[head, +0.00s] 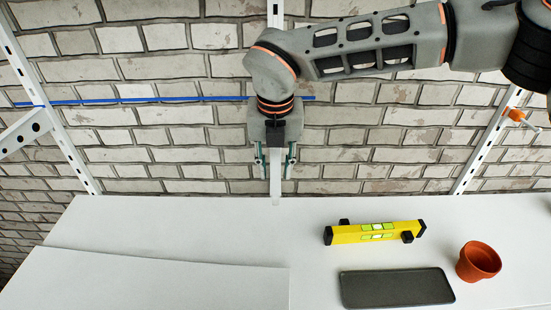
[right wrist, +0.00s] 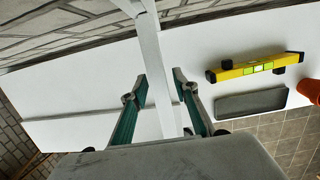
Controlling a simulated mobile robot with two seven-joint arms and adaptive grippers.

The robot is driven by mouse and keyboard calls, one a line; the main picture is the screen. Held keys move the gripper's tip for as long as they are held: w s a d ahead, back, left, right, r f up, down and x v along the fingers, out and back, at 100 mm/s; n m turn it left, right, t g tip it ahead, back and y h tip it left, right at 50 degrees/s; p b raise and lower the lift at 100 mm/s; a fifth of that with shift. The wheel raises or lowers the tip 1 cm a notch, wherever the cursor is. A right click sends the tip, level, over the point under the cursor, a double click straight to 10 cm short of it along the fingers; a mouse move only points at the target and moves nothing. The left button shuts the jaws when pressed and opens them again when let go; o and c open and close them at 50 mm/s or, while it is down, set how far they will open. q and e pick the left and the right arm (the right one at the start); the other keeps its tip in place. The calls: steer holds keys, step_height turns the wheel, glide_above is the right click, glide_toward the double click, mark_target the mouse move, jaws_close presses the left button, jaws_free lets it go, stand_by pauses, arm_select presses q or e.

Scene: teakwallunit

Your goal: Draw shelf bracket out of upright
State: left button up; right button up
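A white shelf bracket (right wrist: 158,75) runs as a narrow bar between the fingers of my right gripper (head: 276,165). In the head view the bracket's end (head: 276,196) shows below the fingers, over the white surface. In the right wrist view, the right gripper (right wrist: 160,78) has one finger on each side of the bar, with small gaps visible, so it is open around it. The middle white upright (head: 275,12) shows at the top of the head view; my arm hides much of it, including the joint with the bracket. My left gripper is not in view.
A white worktop (head: 330,210) spans below, with a white board (head: 150,285) at front left. A yellow level (head: 372,232), dark tray (head: 396,287) and terracotta pot (head: 478,261) occupy its right. Another bracket (head: 22,131) is at the left upright (head: 62,140); an orange-handled tool (head: 517,115) is by the right upright (head: 487,143).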

steer(key=shift+f, duration=0.1)
jaws_close()
stand_by(0.3)
steer(key=shift+s, duration=0.15)
steer(key=shift+s, duration=1.2)
steer(key=shift+s, duration=0.1)
